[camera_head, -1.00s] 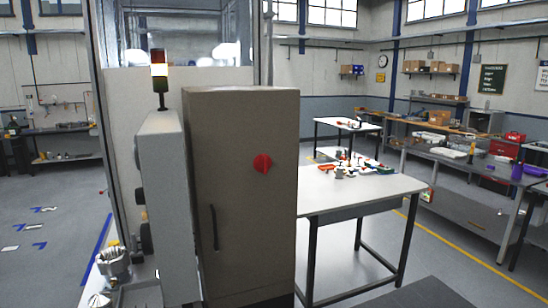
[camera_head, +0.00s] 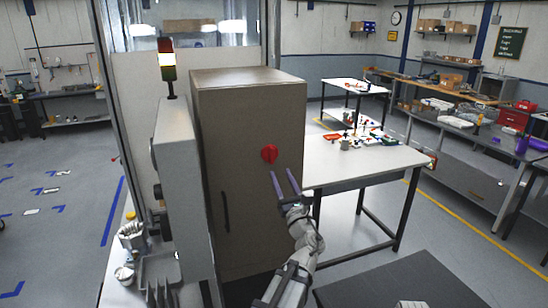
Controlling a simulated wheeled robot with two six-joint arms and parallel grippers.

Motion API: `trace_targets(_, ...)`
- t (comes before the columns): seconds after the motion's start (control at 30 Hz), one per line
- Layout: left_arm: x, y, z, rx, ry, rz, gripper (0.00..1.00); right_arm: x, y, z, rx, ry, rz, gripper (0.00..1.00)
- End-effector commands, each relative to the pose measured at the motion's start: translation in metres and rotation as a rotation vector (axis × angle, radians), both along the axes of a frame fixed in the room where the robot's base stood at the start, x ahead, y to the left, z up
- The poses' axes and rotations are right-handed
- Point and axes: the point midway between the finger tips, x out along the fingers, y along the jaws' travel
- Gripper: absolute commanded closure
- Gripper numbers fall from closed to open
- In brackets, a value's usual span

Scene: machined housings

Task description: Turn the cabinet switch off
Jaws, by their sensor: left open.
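The cabinet (camera_head: 240,200) is a tall brown-grey box with a dark vertical handle on its front. The switch (camera_head: 269,153) is a red rotary knob on the upper right of the cabinet front. Its grip looks roughly upright, but its exact angle is too small to tell. My left gripper (camera_head: 281,173) is open and empty, its two dark fingers pointing up toward the knob. In the picture the fingertips are just below and right of the knob, apart from it.
A grey machine housing (camera_head: 176,190) with a signal tower (camera_head: 167,68) stands against the cabinet's left side. A white table (camera_head: 350,165) with small parts stands to the right. A dark flat surface (camera_head: 400,280) lies at the lower right.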

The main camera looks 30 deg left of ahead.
Motion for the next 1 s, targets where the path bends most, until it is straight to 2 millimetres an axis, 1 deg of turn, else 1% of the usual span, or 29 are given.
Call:
trace_targets(0.17,0.006,0.006,0.004,-0.002,-0.002,0.001,0.53,0.000,0.000,0.004,0.000,0.000,-0.001,0.50)
trace_targets(0.27,0.013,0.014,0.009,-0.002,-0.002,0.002,0.53,0.000,0.000,0.009,0.000,0.000,-0.001,0.50)
trace_targets(0.5,0.035,0.040,0.024,-0.004,-0.003,0.003,0.53,0.000,0.000,0.024,0.001,0.000,-0.005,0.50)
trace_targets(0.63,0.045,0.051,0.029,-0.004,-0.003,0.001,0.53,0.000,0.000,0.029,0.001,0.000,-0.005,0.50)
trace_targets(0.73,0.047,0.055,0.030,-0.004,-0.003,0.001,0.53,0.000,0.000,0.030,0.001,0.000,-0.006,0.50)
trace_targets(0.93,0.046,0.055,0.029,-0.004,-0.003,0.000,0.53,0.000,0.000,0.029,0.001,0.000,-0.006,0.50)
trace_targets(0.97,0.046,0.055,0.029,-0.004,-0.003,0.000,0.54,0.000,0.000,0.029,0.001,0.000,-0.006,0.50)
trace_targets(1.0,0.046,0.055,0.029,-0.004,-0.003,0.000,0.58,0.000,0.000,0.029,0.001,0.000,-0.006,0.50)
